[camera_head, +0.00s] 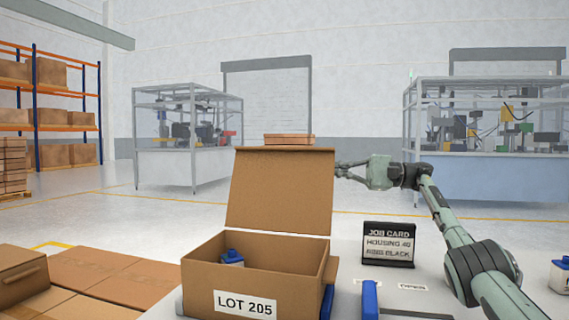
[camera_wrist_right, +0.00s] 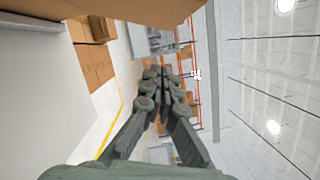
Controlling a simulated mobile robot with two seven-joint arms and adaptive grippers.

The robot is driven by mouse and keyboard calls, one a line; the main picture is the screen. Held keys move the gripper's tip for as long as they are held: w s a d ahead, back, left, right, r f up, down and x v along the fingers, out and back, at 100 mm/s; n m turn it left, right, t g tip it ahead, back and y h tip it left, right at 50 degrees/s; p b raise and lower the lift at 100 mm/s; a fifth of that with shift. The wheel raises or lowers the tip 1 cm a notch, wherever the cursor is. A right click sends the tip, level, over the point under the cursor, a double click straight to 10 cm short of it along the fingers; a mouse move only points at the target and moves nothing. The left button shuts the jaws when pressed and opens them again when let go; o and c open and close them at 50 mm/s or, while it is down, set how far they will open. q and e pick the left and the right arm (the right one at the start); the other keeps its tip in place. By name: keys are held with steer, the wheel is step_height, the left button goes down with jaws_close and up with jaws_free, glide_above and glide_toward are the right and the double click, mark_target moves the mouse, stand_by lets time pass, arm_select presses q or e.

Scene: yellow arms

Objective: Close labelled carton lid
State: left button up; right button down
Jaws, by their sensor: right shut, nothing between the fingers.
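A brown carton (camera_head: 283,288) labelled LOT 205 (camera_head: 245,304) stands on the table at the front centre. Its lid (camera_head: 280,190) stands raised at the back, leaning slightly backward, so the carton is open. A blue-capped white bottle (camera_head: 232,259) is inside. My right gripper (camera_head: 342,170) is at the lid's upper right edge; I cannot tell whether it touches. In the right wrist view, the gripper (camera_wrist_right: 160,72) is shut and empty, and a brown surface, probably the lid (camera_wrist_right: 110,8), crosses the top. My left gripper is not in view.
A black job card sign (camera_head: 389,244) stands right of the carton. A blue upright object (camera_head: 370,299) is in front of it. Another bottle (camera_head: 559,275) is at the right edge. More cartons (camera_head: 105,275) lie at the left. Caged workstations (camera_head: 188,140) stand far behind.

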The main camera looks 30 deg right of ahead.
mark_target(296, 160)
steer(key=w+a, duration=0.1)
steer(key=a, duration=0.1)
steer(key=w+a+r, duration=0.1)
steer(key=a, duration=0.2)
steer(key=w+a, duration=0.1)
steer(key=a, duration=0.2)
steer(key=shift+r, duration=0.35)
steer(key=shift+s+a+r, duration=0.2)
steer(key=shift+s+a, duration=0.1)
steer(key=shift+a, duration=0.05)
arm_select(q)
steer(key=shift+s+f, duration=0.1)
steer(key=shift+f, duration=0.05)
arm_select(e)
steer(key=shift+s+a+r, duration=0.1)
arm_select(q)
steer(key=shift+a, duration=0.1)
